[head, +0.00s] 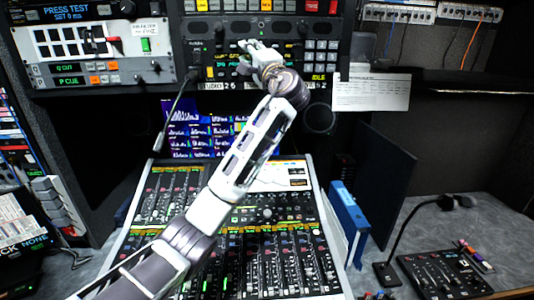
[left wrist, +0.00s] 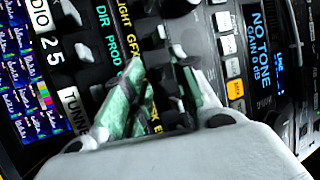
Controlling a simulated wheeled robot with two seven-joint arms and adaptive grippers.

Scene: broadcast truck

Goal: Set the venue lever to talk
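The intercom panel (head: 200,60) is in the rack at the top middle of the head view, with yellow lettering. Contact with a lever cannot be told. My right gripper is not in view.
A mixing desk (head: 265,215) with several faders lies below my left arm. A blue binder (head: 348,215) stands at its right. A gooseneck microphone (head: 415,225) and a small control box (head: 440,275) are on the right desk. A paper sheet (head: 371,92) hangs right of the panel.

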